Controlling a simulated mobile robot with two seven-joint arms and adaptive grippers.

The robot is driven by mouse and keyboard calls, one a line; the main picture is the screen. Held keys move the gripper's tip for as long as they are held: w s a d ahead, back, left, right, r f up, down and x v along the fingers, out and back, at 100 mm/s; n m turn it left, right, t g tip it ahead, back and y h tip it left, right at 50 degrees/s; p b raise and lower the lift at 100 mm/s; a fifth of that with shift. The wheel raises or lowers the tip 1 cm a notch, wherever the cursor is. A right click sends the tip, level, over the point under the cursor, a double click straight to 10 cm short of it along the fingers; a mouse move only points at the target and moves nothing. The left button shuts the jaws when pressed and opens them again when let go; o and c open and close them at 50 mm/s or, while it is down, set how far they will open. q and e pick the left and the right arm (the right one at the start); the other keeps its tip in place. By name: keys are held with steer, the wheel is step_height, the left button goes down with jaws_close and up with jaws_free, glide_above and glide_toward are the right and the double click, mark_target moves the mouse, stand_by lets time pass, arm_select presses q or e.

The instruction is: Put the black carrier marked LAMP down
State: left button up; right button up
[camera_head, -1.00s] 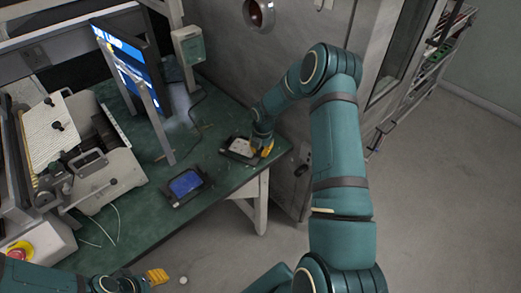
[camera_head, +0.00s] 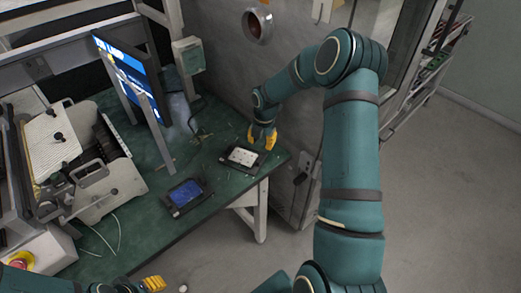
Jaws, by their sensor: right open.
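A black carrier (camera_head: 228,161) with a white insert lies flat on the green table near its right end. Any LAMP marking is too small to read. My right gripper (camera_head: 262,139) has yellow fingertips, is open and empty, and is just beyond the carrier's far right corner, apart from it as far as I can tell. A second dark carrier (camera_head: 186,193) with a blue insert lies nearer the front edge. My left gripper (camera_head: 153,284) shows only its yellow fingers at the bottom edge, and its opening is unclear.
A monitor (camera_head: 128,75) on a post stands at the back left of the green table (camera_head: 150,225). A grey machine (camera_head: 95,175) fills the left. A green-grey box (camera_head: 188,56) is mounted behind. Bare table lies between the two carriers.

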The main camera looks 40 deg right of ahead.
steer(key=s+a+f+m+y, duration=0.1)
steer(key=a+f+m, duration=0.1)
steer(key=a, duration=0.4)
steer(key=s+a+f+m+y, duration=0.1)
steer(key=s+a+m, duration=0.1)
steer(key=a+m, duration=0.2)
steer(key=s+a+f+m, duration=0.1)
steer(key=a+f+m, duration=0.1)
steer(key=a, duration=0.6)
steer(key=shift+s+a+f+m+t+y, duration=0.2)
steer(key=shift+a+f+m+t+y, duration=0.15)
steer(key=shift+m, duration=0.55)
steer(key=s+a+f+m, duration=0.3)
steer(key=s+a+m, duration=0.9)
steer(key=s+m, duration=0.2)
steer(key=shift+s+a+f+m+y, duration=0.2)
steer(key=shift+s+f+m+y, duration=0.15)
steer(key=shift+m, duration=0.35)
